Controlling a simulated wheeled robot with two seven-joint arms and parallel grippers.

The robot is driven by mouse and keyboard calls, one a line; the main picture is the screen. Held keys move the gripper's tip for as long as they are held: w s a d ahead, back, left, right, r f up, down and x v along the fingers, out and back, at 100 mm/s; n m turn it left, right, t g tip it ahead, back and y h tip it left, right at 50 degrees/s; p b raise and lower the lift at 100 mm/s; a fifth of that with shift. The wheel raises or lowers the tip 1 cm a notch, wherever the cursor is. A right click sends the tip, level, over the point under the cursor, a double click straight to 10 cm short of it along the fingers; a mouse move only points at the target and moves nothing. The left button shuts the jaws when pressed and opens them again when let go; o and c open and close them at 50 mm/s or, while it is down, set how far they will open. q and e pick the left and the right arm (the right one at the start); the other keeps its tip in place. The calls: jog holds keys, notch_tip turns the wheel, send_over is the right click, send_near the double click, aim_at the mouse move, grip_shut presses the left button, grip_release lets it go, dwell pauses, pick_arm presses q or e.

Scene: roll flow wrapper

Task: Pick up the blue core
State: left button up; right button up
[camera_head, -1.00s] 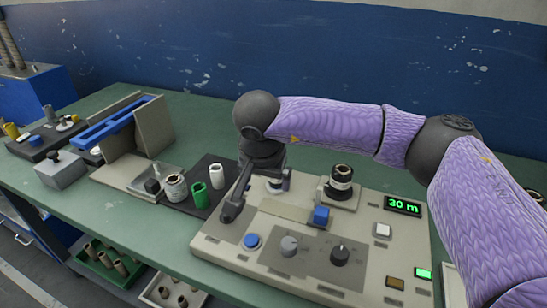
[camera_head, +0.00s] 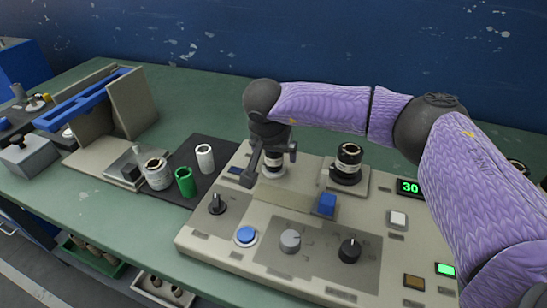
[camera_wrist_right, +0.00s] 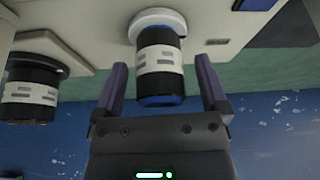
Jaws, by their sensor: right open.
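The blue core shows in the right wrist view as a dark roll with a white printed band and blue at its rims (camera_wrist_right: 160,60). It stands on a round white seat (camera_wrist_right: 158,22). In the head view its lower part (camera_head: 272,168) shows beneath my right gripper (camera_head: 272,164), which hides its top. My right gripper (camera_wrist_right: 163,88) is open, with one finger on each side of the roll and a visible gap to each. My left gripper is not in view.
A second banded roll (camera_head: 348,163) stands to the right on the control panel (camera_head: 330,268). The panel carries a blue block (camera_head: 326,204), knobs and buttons. White (camera_head: 205,158), green (camera_head: 186,182) and printed (camera_head: 157,173) cylinders stand left on a dark mat (camera_head: 212,150).

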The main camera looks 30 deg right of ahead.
grip_shut()
